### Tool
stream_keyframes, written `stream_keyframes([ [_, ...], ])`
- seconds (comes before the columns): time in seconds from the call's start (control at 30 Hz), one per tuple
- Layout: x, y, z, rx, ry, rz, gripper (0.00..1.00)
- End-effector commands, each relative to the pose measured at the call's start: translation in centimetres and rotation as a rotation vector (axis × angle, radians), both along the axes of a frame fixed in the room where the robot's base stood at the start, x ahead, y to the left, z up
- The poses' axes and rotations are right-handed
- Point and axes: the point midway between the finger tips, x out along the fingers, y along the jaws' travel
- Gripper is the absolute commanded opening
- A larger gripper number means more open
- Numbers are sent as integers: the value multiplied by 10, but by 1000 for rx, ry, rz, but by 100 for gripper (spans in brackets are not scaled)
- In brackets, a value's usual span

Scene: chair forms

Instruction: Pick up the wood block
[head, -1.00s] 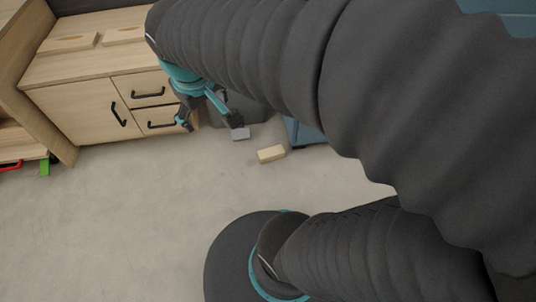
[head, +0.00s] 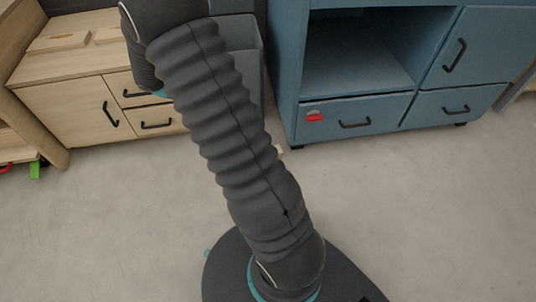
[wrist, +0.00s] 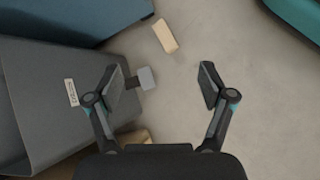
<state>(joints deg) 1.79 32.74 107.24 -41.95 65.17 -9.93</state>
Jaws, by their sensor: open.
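The wood block (wrist: 165,36) is a small tan block lying on the floor, near the top centre of the wrist view. In the head view my arm hides nearly all of it; only a small tan bit (head: 281,152) shows beside the arm. My gripper (wrist: 160,80) is open and empty in the wrist view, its fingers spread wide. The block appears beyond the fingertips, roughly midway between them, and apart from both. In the head view the gripper is hidden behind my arm.
A small grey block (wrist: 147,78) is by the left fingertip, near a grey bin (wrist: 40,105). A blue cabinet (head: 290,75) stands behind, with a red item (head: 315,117) on its drawer front. A wooden drawer cabinet (head: 75,100) is at left. Floor right of the block is clear.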

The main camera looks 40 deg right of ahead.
Motion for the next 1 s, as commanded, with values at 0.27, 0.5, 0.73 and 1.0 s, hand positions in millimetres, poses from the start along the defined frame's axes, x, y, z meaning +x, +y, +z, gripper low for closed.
stream_keyframes([
  [0.27,23,-30,-115,-102,220,125,81],
  [0.5,26,-53,-217,-179,401,242,81],
  [0.73,17,-67,-294,-231,531,336,81],
  [1.0,9,-77,-326,-251,584,376,81],
])
